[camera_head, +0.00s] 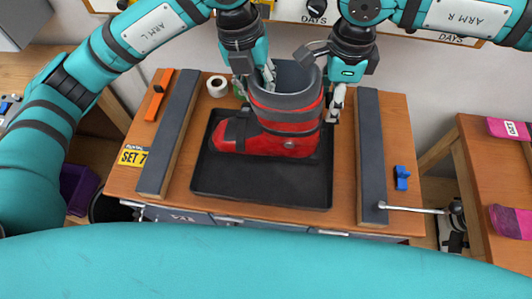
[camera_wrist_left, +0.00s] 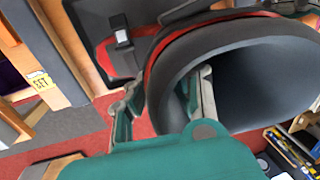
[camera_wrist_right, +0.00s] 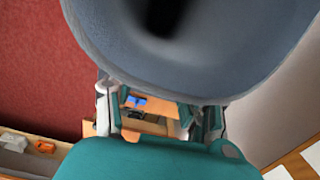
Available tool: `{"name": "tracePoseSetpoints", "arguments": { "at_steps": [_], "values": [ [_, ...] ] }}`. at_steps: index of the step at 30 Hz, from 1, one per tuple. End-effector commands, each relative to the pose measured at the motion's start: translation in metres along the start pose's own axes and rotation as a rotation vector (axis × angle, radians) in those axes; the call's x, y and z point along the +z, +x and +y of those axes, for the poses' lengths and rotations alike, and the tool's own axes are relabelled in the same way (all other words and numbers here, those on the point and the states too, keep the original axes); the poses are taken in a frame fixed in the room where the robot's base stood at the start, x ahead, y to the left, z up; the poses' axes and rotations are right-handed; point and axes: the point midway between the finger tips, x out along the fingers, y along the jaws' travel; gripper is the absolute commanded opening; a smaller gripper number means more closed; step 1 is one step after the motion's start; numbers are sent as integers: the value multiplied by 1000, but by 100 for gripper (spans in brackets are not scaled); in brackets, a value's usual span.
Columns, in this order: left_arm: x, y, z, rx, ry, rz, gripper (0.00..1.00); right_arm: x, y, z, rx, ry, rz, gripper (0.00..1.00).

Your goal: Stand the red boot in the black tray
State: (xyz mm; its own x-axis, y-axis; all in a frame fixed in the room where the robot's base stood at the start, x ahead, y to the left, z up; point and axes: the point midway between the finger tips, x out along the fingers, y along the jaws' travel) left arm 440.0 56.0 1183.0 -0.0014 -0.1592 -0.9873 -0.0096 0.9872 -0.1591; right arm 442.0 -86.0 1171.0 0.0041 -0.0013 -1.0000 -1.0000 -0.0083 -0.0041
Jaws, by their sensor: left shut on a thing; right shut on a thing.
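The red boot (camera_head: 285,140) with a grey cuff stands upright over the black tray (camera_head: 260,187), toe to the left. I cannot tell whether its sole touches the tray floor. My left gripper (camera_head: 265,77) is shut on the cuff's rim at the back left; in the left wrist view one finger is inside the cuff (camera_wrist_left: 245,75) and one outside. My right gripper (camera_head: 332,95) is shut on the boot's rim at the right side. In the right wrist view the grey cuff (camera_wrist_right: 200,50) fills the top and hides part of the grip.
Long dark bars (camera_head: 169,133) and (camera_head: 370,155) flank the tray. The tray's front part is clear.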

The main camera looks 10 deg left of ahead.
Motion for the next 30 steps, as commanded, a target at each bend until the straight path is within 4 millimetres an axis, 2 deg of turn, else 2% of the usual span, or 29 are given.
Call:
{"name": "tracePoseSetpoints", "arguments": {
  "at_steps": [1,14,30],
  "values": [
    [4,-3,-1,-7,-12,-13,0,3,-2,5,10,-16,-6,0],
    [4,1,0,-7,-13,-13,0,4,3,5,10,-17,-6,0],
    [4,32,5,-7,-12,-13,0,4,35,5,10,-17,-6,0]
  ]
}}
